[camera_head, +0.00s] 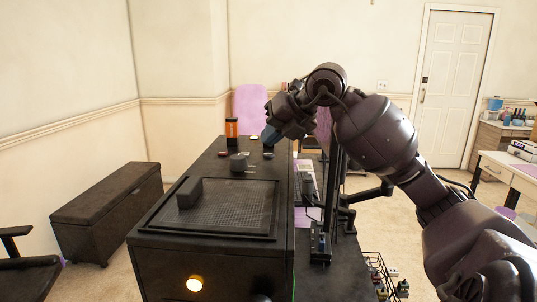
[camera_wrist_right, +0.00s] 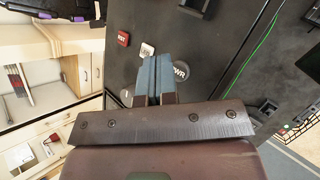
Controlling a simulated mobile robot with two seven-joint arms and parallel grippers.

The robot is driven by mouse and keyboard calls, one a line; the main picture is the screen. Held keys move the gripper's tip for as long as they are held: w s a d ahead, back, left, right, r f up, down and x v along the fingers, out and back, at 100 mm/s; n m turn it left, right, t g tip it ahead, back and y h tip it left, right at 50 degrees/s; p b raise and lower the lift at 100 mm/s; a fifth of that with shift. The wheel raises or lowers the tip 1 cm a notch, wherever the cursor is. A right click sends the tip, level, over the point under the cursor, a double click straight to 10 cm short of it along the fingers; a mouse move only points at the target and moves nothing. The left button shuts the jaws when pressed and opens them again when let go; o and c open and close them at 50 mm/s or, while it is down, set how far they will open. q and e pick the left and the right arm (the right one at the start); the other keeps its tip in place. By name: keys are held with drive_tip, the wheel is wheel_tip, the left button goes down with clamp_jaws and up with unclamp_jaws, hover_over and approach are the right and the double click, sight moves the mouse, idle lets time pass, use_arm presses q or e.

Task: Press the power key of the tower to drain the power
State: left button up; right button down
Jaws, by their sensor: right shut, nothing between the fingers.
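The black tower (camera_head: 262,258) stands in front of me, its top facing up. In the right wrist view a round grey key marked PWR (camera_wrist_right: 181,71) sits on the tower's dark surface (camera_wrist_right: 220,38). My right gripper (camera_head: 268,138) reaches over the far right part of the tower top, its blue fingers pointing down. In the wrist view the fingers (camera_wrist_right: 154,78) are together and empty, just beside the PWR key and partly overlapping it. Whether they touch it cannot be told. My left gripper is in neither view.
A red key marked RST (camera_wrist_right: 123,38) and a white key (camera_wrist_right: 147,49) sit near PWR. An orange-and-black can (camera_head: 231,129) and a dark round knob (camera_head: 238,162) stand on the tower. A dark bench (camera_head: 105,210) stands left.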

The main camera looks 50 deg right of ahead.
sight(271, 153)
drive_tip(key=shift+f, duration=0.1)
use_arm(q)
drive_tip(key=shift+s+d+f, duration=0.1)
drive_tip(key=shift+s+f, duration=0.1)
use_arm(e)
drive_tip(key=shift+f, duration=0.3)
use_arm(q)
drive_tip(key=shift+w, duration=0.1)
use_arm(e)
drive_tip(key=shift+f, duration=0.4)
idle(0.5)
idle(0.3)
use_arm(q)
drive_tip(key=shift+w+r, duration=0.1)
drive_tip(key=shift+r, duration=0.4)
use_arm(e)
drive_tip(key=shift+r, duration=0.85)
drive_tip(key=shift+r+p, duration=1.35)
drive_tip(key=shift+r, duration=1.2)
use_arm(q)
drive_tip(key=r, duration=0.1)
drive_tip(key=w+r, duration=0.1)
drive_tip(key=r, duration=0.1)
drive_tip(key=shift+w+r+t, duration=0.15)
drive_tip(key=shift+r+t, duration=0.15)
